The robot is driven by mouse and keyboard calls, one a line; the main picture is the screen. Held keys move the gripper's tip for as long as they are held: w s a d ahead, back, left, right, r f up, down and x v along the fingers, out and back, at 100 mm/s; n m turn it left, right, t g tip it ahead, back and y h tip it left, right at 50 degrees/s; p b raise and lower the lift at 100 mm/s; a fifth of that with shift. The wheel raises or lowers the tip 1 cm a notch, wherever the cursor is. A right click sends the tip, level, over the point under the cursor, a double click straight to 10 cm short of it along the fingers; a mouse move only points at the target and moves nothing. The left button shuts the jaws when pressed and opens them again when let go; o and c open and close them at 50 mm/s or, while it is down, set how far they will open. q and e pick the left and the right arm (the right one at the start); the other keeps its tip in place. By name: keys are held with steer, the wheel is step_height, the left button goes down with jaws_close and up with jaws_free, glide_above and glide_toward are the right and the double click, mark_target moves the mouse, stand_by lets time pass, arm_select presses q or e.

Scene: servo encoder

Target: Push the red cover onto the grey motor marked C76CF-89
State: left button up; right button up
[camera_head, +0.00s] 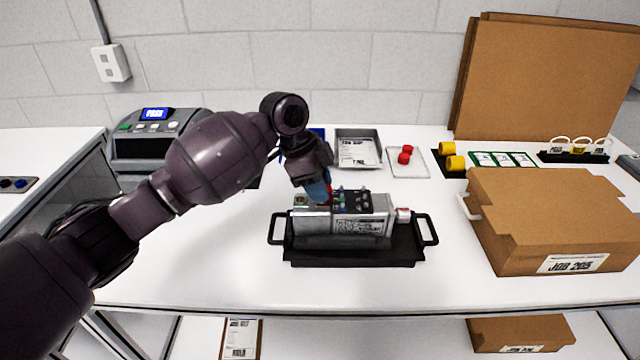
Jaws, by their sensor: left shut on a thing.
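The grey motor (313,222) lies on its side in a black tray with two handles (350,256). Its printed label is too small to read. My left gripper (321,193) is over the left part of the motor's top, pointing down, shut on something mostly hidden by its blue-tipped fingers. A bit of red (329,187) shows beside the fingertips, perhaps the red cover; I cannot tell whether it touches the motor. Two other red covers (405,157) lie on a white tray (424,168). My right gripper is not in view.
Small coloured parts and a dark block (363,201) are on the motor's top. A grey bin (371,135) stands behind. Yellow parts (455,163) are at back right, and a large cardboard box (545,215) takes the right side. The bench front is clear.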

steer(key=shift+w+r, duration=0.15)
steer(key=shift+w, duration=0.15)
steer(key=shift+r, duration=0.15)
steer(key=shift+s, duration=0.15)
arm_select(q)
steer(key=shift+p, duration=0.35)
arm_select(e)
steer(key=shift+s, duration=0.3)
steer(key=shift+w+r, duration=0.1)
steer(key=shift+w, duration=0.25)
arm_select(q)
steer(key=shift+f, duration=0.1)
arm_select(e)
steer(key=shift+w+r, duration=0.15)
arm_select(q)
steer(key=shift+f, duration=0.2)
steer(key=shift+f, duration=0.15)
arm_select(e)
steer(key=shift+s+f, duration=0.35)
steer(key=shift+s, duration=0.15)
